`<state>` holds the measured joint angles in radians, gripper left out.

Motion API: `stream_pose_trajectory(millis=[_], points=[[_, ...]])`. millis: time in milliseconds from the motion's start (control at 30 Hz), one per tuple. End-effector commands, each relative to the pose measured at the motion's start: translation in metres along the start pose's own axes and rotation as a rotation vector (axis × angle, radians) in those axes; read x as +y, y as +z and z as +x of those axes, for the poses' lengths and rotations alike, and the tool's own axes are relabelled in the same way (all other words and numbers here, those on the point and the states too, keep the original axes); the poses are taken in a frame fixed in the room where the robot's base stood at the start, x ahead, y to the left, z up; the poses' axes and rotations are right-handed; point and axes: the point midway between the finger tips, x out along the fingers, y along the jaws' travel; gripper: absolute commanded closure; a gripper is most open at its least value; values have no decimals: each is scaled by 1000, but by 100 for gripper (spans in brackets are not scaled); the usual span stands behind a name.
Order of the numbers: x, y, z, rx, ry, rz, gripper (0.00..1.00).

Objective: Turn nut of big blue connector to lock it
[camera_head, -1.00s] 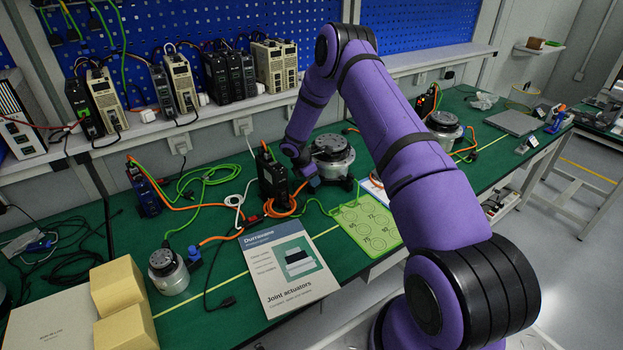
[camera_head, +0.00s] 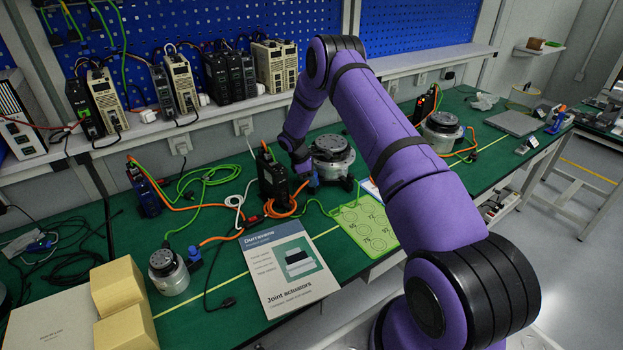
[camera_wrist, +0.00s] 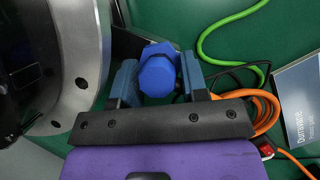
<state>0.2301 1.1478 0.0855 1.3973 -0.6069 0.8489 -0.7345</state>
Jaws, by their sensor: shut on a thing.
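In the wrist view the big blue connector's nut (camera_wrist: 158,76) sits between the two fingers of my gripper (camera_wrist: 160,84), which are shut on it. The nut is a faceted blue piece with a blue part behind it. The large silver and black joint actuator (camera_wrist: 80,60) is close on the left of the wrist view. In the head view that actuator (camera_head: 333,157) stands on the green bench, right of my gripper (camera_head: 305,180). The nut is mostly hidden there by my arm. How the connector meets the actuator is not clear.
A black drive unit (camera_head: 272,178) with orange cable stands just left of my gripper. A green cable (camera_wrist: 215,45) runs close by in the wrist view. The booklet (camera_head: 290,268) and light green mat (camera_head: 366,228) lie in front. Another actuator (camera_head: 168,272) stands at left.

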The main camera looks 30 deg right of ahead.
Motion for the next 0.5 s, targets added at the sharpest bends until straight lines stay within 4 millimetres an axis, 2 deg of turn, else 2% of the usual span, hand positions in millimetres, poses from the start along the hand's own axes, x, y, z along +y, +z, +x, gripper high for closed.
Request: stream_pose_trajectory(millis=[467,500], points=[[1,-1,-1,1,-5,18,83],[1,-1,-1,1,-5,18,55]])
